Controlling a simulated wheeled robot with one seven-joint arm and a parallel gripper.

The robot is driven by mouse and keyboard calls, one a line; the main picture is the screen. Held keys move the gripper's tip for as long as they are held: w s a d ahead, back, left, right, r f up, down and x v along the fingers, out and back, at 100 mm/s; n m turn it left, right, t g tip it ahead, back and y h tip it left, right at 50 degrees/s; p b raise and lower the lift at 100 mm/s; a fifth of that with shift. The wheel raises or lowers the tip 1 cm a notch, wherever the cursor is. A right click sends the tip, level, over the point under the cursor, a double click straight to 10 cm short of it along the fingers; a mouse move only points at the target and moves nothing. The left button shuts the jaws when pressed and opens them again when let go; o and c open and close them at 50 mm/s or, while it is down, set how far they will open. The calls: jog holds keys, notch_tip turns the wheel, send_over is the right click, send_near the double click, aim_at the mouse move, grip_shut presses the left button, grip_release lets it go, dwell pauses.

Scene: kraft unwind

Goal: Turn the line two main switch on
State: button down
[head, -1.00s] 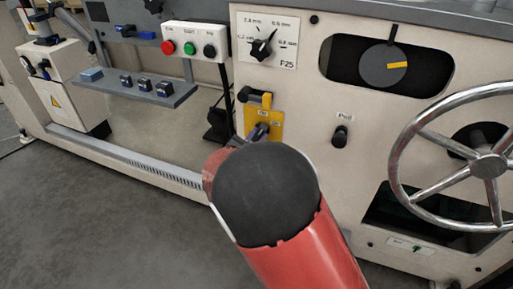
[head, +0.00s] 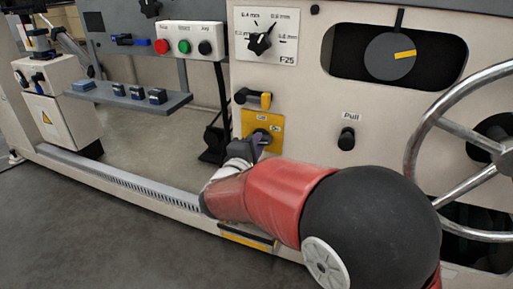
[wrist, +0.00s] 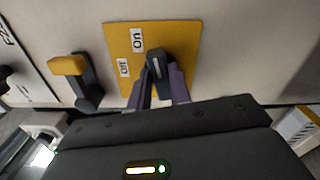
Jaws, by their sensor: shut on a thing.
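The switch is a dark handle (wrist: 155,62) with a pale stripe, on a yellow plate (wrist: 118,38) with On and Off labels. The plate also shows in the head view (head: 276,119), its lower part hidden by my gripper. My gripper (wrist: 161,78) is at the plate, its two purple-grey fingers shut on the handle from either side. In the head view my gripper (head: 259,141) sits in front of the plate's lower part. The handle is mostly hidden there, and I cannot tell which label it points to.
A yellow-ended lever (head: 254,97) is just above the plate. A size dial (head: 261,42) is higher up, and a Pull knob (head: 347,138) and handwheel (head: 470,140) are to the right. A push-button box (head: 187,41) and shelf (head: 130,96) stand left.

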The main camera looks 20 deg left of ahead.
jog(key=shift+f+m, duration=0.1)
jog(key=shift+m, duration=1)
jog(key=c, duration=1.3)
grip_release()
jog(key=s, duration=0.7)
jog(key=shift+s+a, duration=0.3)
jog(key=shift+s, duration=0.1)
